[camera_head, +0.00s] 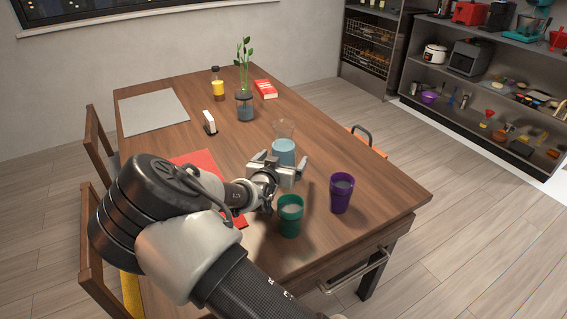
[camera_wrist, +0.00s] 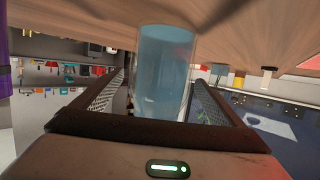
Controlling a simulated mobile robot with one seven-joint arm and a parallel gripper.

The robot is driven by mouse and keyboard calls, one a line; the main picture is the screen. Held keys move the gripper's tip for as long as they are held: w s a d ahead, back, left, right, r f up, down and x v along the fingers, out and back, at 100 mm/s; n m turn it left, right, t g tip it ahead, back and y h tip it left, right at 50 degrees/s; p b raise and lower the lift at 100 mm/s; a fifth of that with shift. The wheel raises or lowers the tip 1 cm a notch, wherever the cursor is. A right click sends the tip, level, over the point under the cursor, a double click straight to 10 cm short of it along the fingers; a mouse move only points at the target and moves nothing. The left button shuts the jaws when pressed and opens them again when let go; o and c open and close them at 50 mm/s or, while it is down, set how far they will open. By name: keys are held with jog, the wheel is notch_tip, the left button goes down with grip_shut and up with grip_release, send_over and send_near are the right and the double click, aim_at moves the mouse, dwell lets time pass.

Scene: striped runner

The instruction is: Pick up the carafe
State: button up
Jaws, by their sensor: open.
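The carafe (camera_head: 284,147) is a clear glass vessel with pale blue contents, standing upright on the wooden table just beyond my gripper in the head view. My gripper (camera_head: 281,163) is open and low over the table, with one finger to each side of the carafe's near side. In the wrist view, which is upside down, the carafe (camera_wrist: 165,65) appears between the two open fingers (camera_wrist: 160,82). I cannot tell whether either finger touches it. Its lower part is partly hidden by my gripper in the head view.
A green cup (camera_head: 290,217) and a purple cup (camera_head: 341,194) stand close on the near right. A red mat (camera_head: 200,161) lies left of my gripper.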

jog(key=shift+w+d+f, duration=0.1)
jog(key=shift+w, duration=0.4)
